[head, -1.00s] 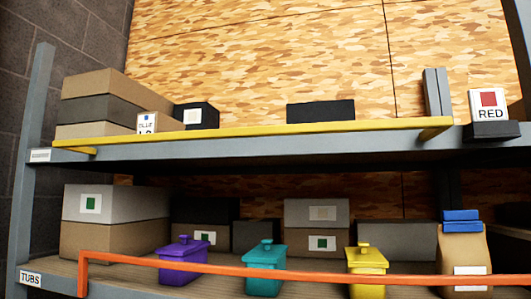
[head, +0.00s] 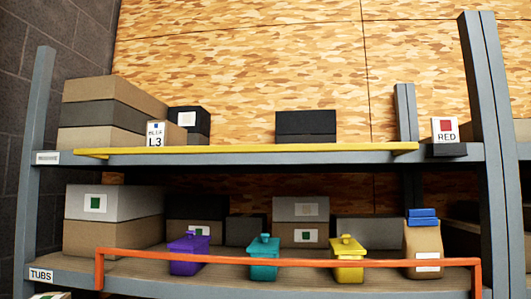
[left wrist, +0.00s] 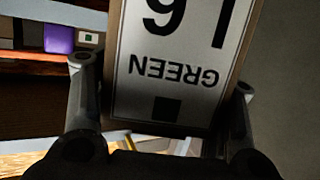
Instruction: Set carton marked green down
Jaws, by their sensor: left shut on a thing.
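The carton marked green (left wrist: 170,95) fills the middle of the left wrist view. Its white label shows GREEN, a dark square and large black characters, all upside down there. My left gripper (left wrist: 164,76) is shut on this carton, with one dark finger on each side of it. The carton's far end is cut off by the frame. Neither gripper shows in the head view, and my right gripper shows in no view.
The lower shelf holds purple (head: 188,256), teal (head: 263,260) and yellow tubs (head: 347,262) behind an orange rail (head: 225,260).

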